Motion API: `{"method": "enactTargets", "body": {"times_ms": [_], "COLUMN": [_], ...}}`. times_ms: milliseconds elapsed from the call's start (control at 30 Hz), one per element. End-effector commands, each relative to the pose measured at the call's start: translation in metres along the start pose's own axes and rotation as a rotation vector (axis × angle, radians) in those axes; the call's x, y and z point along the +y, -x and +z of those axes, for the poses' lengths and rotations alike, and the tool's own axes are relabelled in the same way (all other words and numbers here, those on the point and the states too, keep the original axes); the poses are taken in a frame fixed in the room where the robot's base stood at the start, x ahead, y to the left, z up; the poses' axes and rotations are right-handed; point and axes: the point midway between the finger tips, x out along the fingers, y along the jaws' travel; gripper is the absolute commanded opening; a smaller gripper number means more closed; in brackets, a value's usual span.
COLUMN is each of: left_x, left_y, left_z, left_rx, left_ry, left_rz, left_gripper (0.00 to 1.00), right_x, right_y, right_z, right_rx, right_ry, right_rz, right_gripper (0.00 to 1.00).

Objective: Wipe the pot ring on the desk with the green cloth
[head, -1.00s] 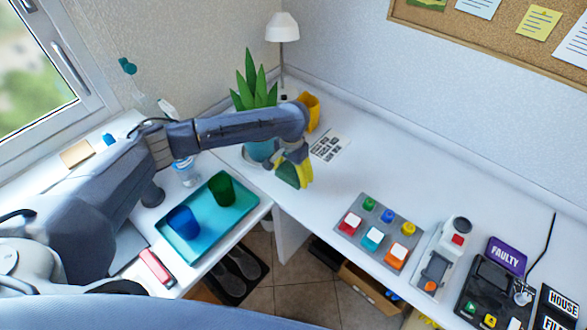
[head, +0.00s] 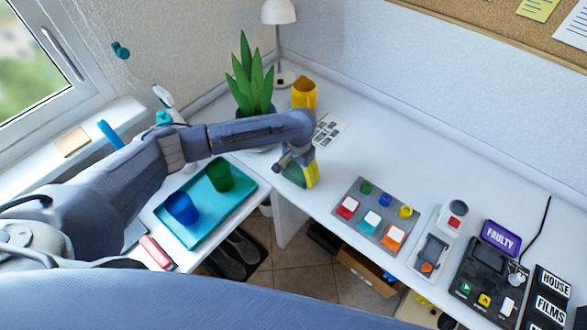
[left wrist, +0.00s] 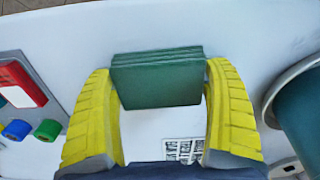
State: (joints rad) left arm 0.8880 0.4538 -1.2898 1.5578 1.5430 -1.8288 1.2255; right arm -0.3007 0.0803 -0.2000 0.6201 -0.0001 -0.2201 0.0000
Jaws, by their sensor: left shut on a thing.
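My left gripper (head: 303,174) has yellow fingers and is shut on the green cloth (left wrist: 158,80), a folded dark green block. In the left wrist view the cloth sits between the two yellow fingers, over the white desk (left wrist: 240,25). In the head view the green cloth (head: 293,174) shows at the fingers, near the desk's front edge; I cannot tell whether it touches the desk. The plant's teal pot (left wrist: 302,112) is at the right in the left wrist view. In the head view my arm partly covers it. I see no clear pot ring. My right gripper is not in view.
A button panel (head: 352,217) is to the right. A teal tray (head: 207,232) with blue and green cups is on the left. A gap with floor lies between the surfaces.

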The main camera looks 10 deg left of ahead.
Motion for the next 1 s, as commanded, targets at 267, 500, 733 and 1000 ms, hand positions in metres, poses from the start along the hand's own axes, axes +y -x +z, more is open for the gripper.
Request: {"method": "enactTargets", "body": {"times_ms": [267,500,733,1000], "left_x": [-0.013,-0.033,-0.035,-0.030], "left_y": [0.000,0.000,0.024,0.047], "left_z": [0.001,0.000,-0.004,-0.007], "left_rx": [-0.002,-0.002,0.002,0.001], "left_ry": [0.005,0.004,-0.006,-0.016], "left_rz": [-0.001,-0.001,-0.001,-0.001], "left_gripper": [0.48,0.48,0.48,0.48], "right_x": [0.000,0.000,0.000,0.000], "right_y": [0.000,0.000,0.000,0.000], "right_z": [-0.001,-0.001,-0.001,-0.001], "right_rx": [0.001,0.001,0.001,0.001], "right_ry": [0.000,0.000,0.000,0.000], "right_rz": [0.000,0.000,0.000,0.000], "right_gripper": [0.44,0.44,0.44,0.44]}}
